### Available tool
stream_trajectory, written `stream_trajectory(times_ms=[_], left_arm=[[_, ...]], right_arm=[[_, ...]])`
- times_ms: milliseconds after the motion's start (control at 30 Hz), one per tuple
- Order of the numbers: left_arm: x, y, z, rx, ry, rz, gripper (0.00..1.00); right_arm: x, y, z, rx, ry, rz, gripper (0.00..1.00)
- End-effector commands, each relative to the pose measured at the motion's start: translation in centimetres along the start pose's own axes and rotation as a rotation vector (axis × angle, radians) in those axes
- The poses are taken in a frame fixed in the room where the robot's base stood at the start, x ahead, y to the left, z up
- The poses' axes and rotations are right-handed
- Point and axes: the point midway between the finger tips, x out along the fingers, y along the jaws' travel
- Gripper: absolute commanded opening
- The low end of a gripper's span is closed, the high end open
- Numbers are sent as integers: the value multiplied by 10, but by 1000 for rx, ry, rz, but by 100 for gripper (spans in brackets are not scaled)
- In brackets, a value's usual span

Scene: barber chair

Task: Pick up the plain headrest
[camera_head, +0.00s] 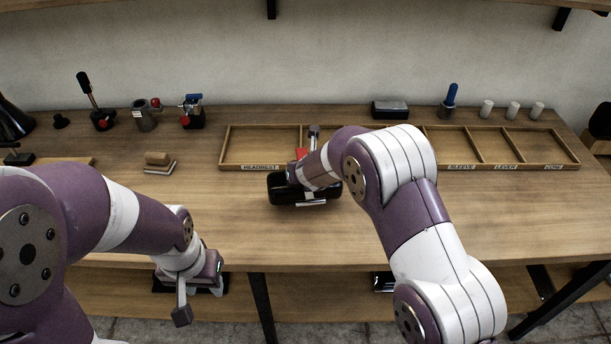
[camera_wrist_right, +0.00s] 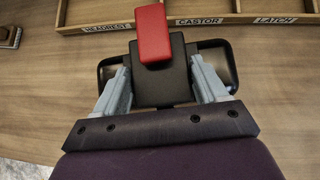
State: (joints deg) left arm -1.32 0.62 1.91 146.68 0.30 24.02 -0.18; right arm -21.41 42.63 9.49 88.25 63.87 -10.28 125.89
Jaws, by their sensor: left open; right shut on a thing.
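A black, padded headrest (camera_head: 315,197) lies at the middle of the table, in front of the tray's Headrest compartment. My right gripper (camera_wrist_right: 163,78) is shut on this block, one finger on each side. In the head view my right arm partly hides it. I cannot tell whether it is clear of the table. My left gripper (camera_head: 200,289) is open and empty, low in front of the table's front edge.
A divided wooden tray (camera_head: 248,168) with labelled compartments stands behind the headrest. A black block with a grey top (camera_head: 390,109), a blue-handled piece (camera_head: 450,98) and several white cylinders stand behind it. Lever parts (camera_head: 102,118) stand back left, a brush-like piece (camera_head: 159,162) nearer.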

Motion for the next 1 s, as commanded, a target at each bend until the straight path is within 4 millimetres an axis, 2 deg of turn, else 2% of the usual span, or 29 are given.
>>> stream_trajectory(times_ms=[33,100,300,500,600,767,1000], left_arm=[[-8,0,-1,0,0,0,43],[8,0,1,0,1,0,43],[23,0,3,0,0,0,43],[27,0,3,0,0,0,43],[27,0,3,0,0,0,43],[27,0,3,0,0,0,43],[27,0,3,0,0,0,43]], right_arm=[[-10,0,12,2,-7,1,0],[-13,-10,4,2,-8,-1,0],[-47,-40,3,3,-9,-3,0],[-85,-72,3,2,-7,-3,0],[-97,-82,3,1,-6,-2,0],[-106,-90,3,0,-5,-1,0],[-107,-90,3,-1,-5,-1,0]])
